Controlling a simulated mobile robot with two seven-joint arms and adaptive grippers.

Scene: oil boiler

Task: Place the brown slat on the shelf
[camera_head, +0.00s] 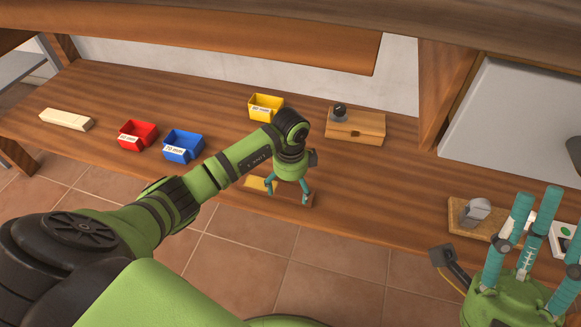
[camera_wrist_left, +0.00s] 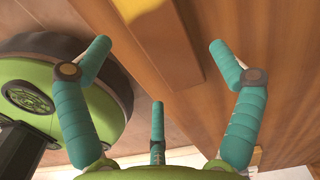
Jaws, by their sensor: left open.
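The brown slat (camera_head: 300,201) lies on the wooden workbench near its front edge, with a yellow patch toward its left end. My left gripper (camera_head: 287,194) is open, pointing down over the slat and partly covering it. In the left wrist view the slat (camera_wrist_left: 180,62) with its yellow patch (camera_wrist_left: 148,14) lies between the spread teal fingers (camera_wrist_left: 160,75), with visible gaps on both sides. My right gripper (camera_head: 545,215) is at the right, its teal fingers spread upward and empty. A wooden shelf board (camera_head: 240,32) spans the top of the head view, above the bench.
On the bench (camera_head: 370,200) are red (camera_head: 137,134), blue (camera_head: 183,146) and yellow (camera_head: 266,107) bins, a pale block (camera_head: 66,119) and a wooden box (camera_head: 356,126) with a dark knob. A grey object on a board (camera_head: 474,213) is near my right gripper. Bench space right of the slat is clear.

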